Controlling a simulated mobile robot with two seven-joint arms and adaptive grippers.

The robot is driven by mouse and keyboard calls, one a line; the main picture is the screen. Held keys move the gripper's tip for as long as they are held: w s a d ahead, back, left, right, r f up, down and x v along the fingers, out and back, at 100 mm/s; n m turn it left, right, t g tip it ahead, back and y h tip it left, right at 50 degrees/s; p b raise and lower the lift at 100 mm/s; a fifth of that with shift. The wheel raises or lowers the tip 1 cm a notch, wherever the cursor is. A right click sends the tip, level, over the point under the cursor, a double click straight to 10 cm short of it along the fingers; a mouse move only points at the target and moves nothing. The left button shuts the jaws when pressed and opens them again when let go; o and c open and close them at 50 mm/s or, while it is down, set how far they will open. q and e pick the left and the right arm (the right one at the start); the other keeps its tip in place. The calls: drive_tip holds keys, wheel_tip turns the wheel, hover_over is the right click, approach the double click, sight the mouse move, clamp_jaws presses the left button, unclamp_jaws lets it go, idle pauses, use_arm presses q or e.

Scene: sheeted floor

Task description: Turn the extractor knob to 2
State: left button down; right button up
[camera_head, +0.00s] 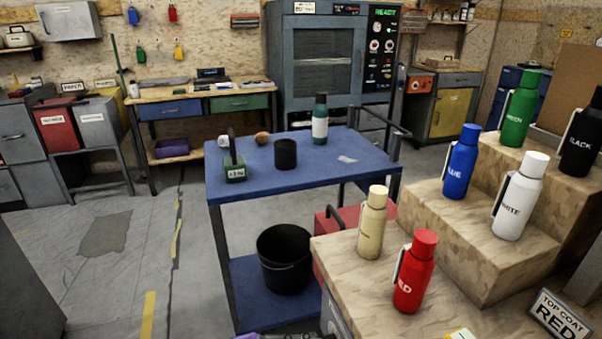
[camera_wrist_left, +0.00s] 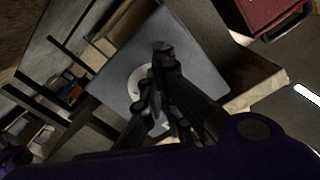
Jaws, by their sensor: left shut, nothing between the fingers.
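In the left wrist view a flat grey panel (camera_wrist_left: 195,65) carries a pale round dial (camera_wrist_left: 138,80). It is likely the extractor control; the knob on it cannot be made out, and no numbers can be read. My left gripper (camera_wrist_left: 165,75) is dark, shut and empty. Its fingers lie in front of the dial and cover its right part; I cannot tell whether they touch it. In the head view only a purple and black piece of my left arm shows at the bottom edge. My right gripper is in neither view.
A blue cart (camera_head: 225,178) holds a black cup, a green bottle and a black bucket (camera_head: 285,262) below. Stepped blocks (camera_head: 430,225) at right bear several coloured bottles. A red case (camera_wrist_left: 270,14) lies near the panel. Grey floor (camera_head: 110,250) at left is clear.

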use_arm(q)
drive_tip(key=shift+p+v, duration=0.4)
drive_tip(key=shift+v, duration=2.4)
